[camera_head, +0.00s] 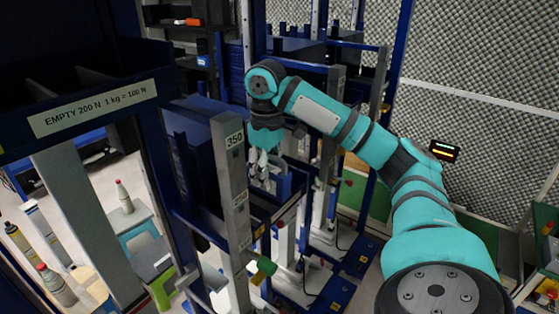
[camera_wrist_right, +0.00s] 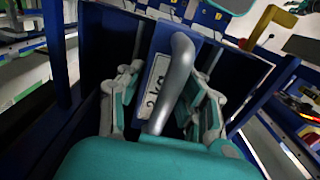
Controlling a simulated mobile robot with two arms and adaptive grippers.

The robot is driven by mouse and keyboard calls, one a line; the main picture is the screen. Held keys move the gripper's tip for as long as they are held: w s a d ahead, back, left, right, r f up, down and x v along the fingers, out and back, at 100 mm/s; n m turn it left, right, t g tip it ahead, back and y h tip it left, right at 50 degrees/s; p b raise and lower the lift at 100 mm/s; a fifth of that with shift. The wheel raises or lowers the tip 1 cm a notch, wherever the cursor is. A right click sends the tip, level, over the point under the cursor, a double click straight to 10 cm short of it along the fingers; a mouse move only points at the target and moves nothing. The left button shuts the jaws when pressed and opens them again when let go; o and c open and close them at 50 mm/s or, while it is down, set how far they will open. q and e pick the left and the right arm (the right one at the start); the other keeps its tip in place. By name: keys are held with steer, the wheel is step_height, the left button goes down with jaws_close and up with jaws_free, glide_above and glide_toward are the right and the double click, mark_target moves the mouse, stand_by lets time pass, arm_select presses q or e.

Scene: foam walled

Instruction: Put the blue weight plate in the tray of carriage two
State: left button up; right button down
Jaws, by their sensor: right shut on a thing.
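My right gripper (camera_head: 262,160) reaches in from the right to the blue carriage frames in the head view. A white label, partly covered by the handle, is on the plate. The plate (camera_head: 284,182) shows small below the fingers in the head view. Dark blue tray walls (camera_wrist_right: 105,45) stand on both sides of it in the wrist view. I cannot read which carriage this is. My left gripper is not in view.
A grey post marked 350 (camera_head: 232,165) stands just left of the gripper. A blue frame with an EMPTY 200 N label (camera_head: 95,108) fills the near left. Bottles (camera_head: 124,197) stand beyond it. A foam wall (camera_head: 480,80) is at the right.

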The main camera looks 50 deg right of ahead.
steer(key=shift+w+d+r, duration=0.15)
steer(key=shift+w+d, duration=0.15)
steer(key=shift+w, duration=0.45)
steer(key=shift+w+d, duration=0.15)
steer(key=shift+w, duration=0.2)
steer(key=shift+w+f+p, duration=0.1)
steer(key=shift+f+p, duration=0.15)
steer(key=shift+p, duration=0.25)
step_height(320, 180, down, 2)
steer(key=shift+f+p, duration=0.1)
steer(key=shift+p, duration=0.45)
steer(key=shift+d+f, duration=0.1)
steer(key=shift+f, duration=0.35)
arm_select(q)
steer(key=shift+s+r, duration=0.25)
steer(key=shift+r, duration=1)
